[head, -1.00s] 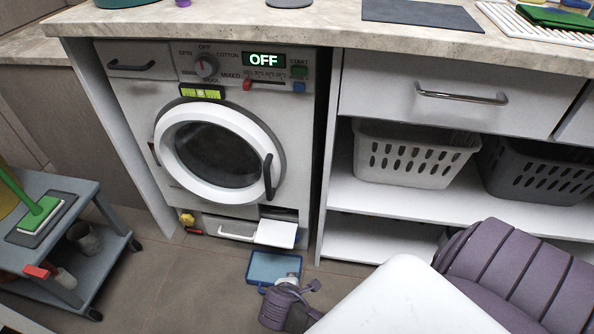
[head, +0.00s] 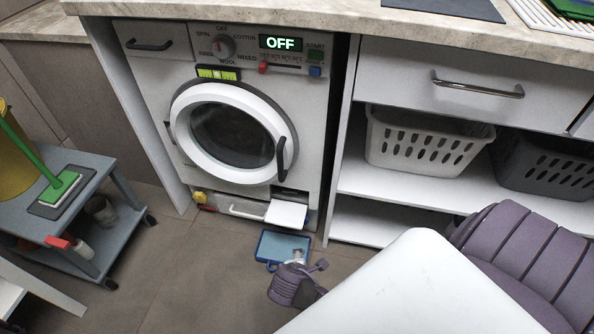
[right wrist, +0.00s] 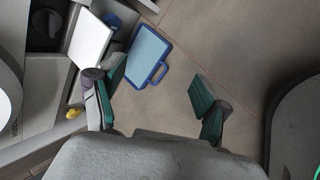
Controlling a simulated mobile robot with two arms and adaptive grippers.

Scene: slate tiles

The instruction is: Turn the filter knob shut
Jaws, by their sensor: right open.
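The filter opening is at the lower front of the washing machine (head: 232,190), where a white flap (head: 286,214) hangs open. The flap also shows in the right wrist view (right wrist: 90,40). Beside it there, a dark blue round part (right wrist: 120,18) sits in the dark opening and looks like the filter knob; its turned angle cannot be told. In the head view the knob is too small or hidden to make out. My right gripper (right wrist: 158,85) is open and empty, its fingers spread above the floor near the blue tray. My left gripper is not in view.
A blue tray (head: 284,247) lies on the floor before the flap, also in the wrist view (right wrist: 148,60). A yellow part (head: 200,197) is low on the machine's left. A grey cart (head: 100,205) stands left. Shelves with baskets (head: 425,140) stand right.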

